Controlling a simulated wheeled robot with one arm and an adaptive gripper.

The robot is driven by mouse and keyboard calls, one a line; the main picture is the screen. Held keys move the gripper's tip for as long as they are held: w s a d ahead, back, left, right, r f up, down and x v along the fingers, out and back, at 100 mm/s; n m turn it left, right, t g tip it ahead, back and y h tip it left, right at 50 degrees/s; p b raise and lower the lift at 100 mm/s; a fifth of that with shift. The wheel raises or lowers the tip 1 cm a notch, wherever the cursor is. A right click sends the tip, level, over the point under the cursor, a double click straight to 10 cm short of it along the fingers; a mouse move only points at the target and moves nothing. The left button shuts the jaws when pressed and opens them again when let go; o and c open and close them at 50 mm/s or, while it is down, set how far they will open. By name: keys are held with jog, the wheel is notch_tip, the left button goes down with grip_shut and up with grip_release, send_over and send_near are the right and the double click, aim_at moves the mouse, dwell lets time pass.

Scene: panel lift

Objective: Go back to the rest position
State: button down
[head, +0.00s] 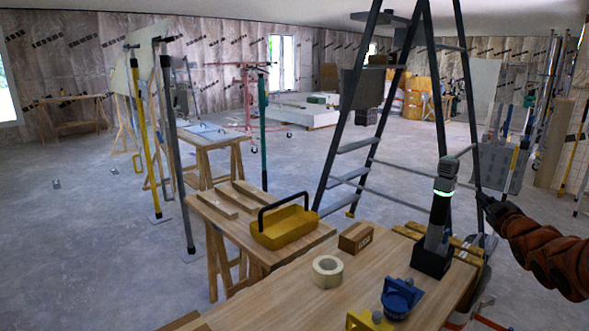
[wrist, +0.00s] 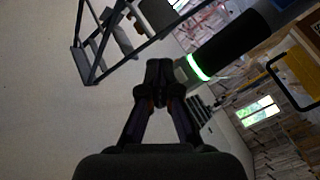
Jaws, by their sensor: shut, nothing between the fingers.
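My gripper (head: 484,200) is at the right in the head view, at the end of my arm in its brown-orange sleeve. It is in the air beyond the right side of the workbench. In the wrist view its two dark fingers (wrist: 157,72) meet at the tips, with nothing seen between them. An upright grey and black device with a green light ring (head: 441,202) stands in a black base on the workbench, to the left of my gripper. It also shows in the wrist view (wrist: 225,50), right of the fingertips; I cannot tell the gap.
The workbench (head: 300,300) holds a tape roll (head: 327,271), a brown box (head: 355,238), a blue item (head: 401,297) and a yellow item (head: 369,321). A yellow tool tray (head: 284,227) sits behind. A stepladder (head: 347,146) stands behind the bench.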

jog(key=s+a+f+m+g+h, duration=0.1)
jog(key=s+a+f+m+g, duration=0.1)
jog(key=s+a+f+g, duration=0.4)
jog(key=s+a+f+m+g, duration=0.2)
jog(key=s+a+f+m, duration=0.1)
jog(key=a, duration=0.5)
jog(key=s+a+f+m+g+y, duration=0.1)
jog(key=s+a+f+g, duration=0.3)
jog(key=s, duration=0.5)
jog(key=s+a+f+m+g, duration=0.1)
jog(key=s+a+g, duration=0.1)
jog(key=s+a, duration=0.55)
jog(key=s+a+f+g+y, duration=0.1)
jog(key=s+a+f+g, duration=0.2)
jog(key=s, duration=0.8)
jog(key=s+a+m+g, duration=0.1)
jog(key=s+a+g, duration=0.35)
jog(key=s, duration=0.85)
notch_tip(320, 180, up, 14)
jog(key=t+p, duration=0.2)
jog(key=p, duration=1.1)
jog(key=shift+w+a+f+y, duration=0.15)
jog(key=shift+w+a+y, duration=0.25)
jog(key=shift+a, duration=0.05)
